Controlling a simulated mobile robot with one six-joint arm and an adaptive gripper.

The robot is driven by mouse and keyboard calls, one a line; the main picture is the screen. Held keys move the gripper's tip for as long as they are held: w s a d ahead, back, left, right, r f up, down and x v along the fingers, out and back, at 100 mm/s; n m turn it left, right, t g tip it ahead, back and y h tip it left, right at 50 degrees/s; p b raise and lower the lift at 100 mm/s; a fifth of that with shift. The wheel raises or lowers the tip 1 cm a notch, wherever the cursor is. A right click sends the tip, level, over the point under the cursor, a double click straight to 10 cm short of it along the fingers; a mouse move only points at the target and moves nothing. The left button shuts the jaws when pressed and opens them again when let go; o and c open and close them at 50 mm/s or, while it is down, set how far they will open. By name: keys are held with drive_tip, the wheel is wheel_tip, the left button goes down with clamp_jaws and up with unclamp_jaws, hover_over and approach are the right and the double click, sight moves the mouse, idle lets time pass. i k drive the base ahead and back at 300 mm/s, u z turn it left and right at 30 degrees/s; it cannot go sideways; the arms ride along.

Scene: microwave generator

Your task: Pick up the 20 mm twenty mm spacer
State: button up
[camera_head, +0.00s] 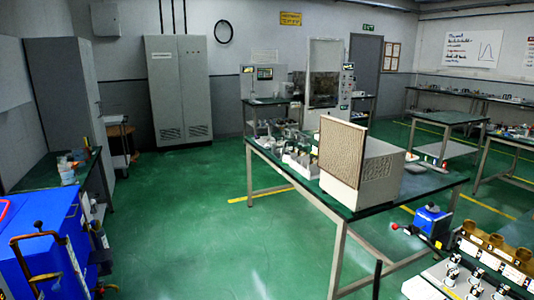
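I cannot pick out the 20 mm spacer in this head view; small parts here are too small to tell apart. Several small grey and white parts (300,155) stand on the left part of the central workbench (440,181), beside a large beige box with a mesh front (362,165). More small black and white parts (462,282) sit on a light surface at the bottom right, in front of a rack with brown round pieces (490,250). My gripper does not show in the view.
A blue cabinet (45,250) with pipe-like fittings fills the lower left. A blue device (432,220) with a red knob is right of the central bench's front leg. Grey cabinets (180,90) line the back wall. The green floor (200,220) in the left middle is clear.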

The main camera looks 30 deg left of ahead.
sight(283, 149)
drive_tip(key=u, duration=0.95)
drive_tip(key=k, duration=1)
drive_tip(key=z, duration=0.05)
drive_tip(key=i, duration=0.75)
drive_tip(key=u, duration=0.05)
